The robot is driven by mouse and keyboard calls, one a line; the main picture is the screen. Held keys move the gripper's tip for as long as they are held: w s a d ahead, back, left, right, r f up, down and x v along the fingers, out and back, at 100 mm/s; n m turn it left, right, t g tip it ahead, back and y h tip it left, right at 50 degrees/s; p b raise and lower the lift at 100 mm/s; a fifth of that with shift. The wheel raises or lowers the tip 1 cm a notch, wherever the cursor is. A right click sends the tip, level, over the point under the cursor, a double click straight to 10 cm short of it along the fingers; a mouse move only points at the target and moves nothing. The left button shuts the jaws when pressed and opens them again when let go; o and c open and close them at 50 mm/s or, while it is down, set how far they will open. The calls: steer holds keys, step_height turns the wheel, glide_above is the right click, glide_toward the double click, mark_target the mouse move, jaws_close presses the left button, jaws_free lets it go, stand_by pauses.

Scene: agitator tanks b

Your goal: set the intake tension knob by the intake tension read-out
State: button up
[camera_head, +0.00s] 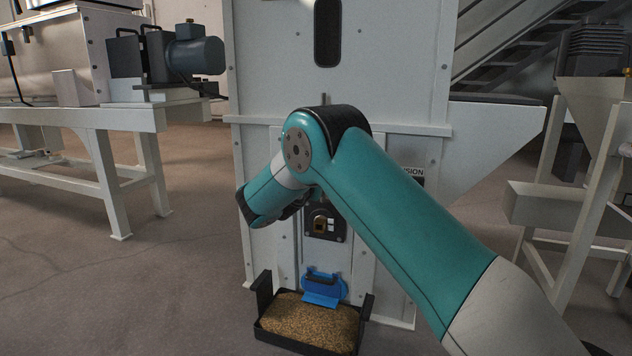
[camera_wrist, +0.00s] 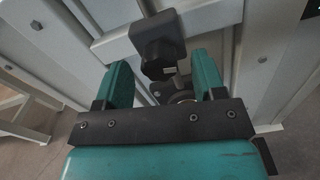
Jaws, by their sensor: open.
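A black lobed knob (camera_wrist: 158,58), seemingly the intake tension knob, sits on a dark grey block (camera_wrist: 160,27) on the white machine's front in the wrist view. My gripper (camera_wrist: 161,66) is open, one teal finger on each side of the knob. I cannot tell whether the fingers touch it. In the head view my arm hides the knob and most of my gripper. A label ending in "NSION" (camera_head: 412,172) shows beside my arm on the machine; the rest of it and any read-out value are hidden. A dark panel corner (camera_wrist: 314,9) shows at the wrist view's upper right, unreadable.
A white bench with a motor (camera_head: 196,55) stands left; stairs (camera_head: 530,45) and a frame stand right. Floor at left is clear.

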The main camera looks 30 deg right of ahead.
steer(key=shift+x, duration=0.8)
steer(key=c, duration=0.9)
steer(key=shift+r+m+p, duration=0.1)
steer(key=shift+m+p, duration=0.3)
steer(key=shift+p, duration=0.05)
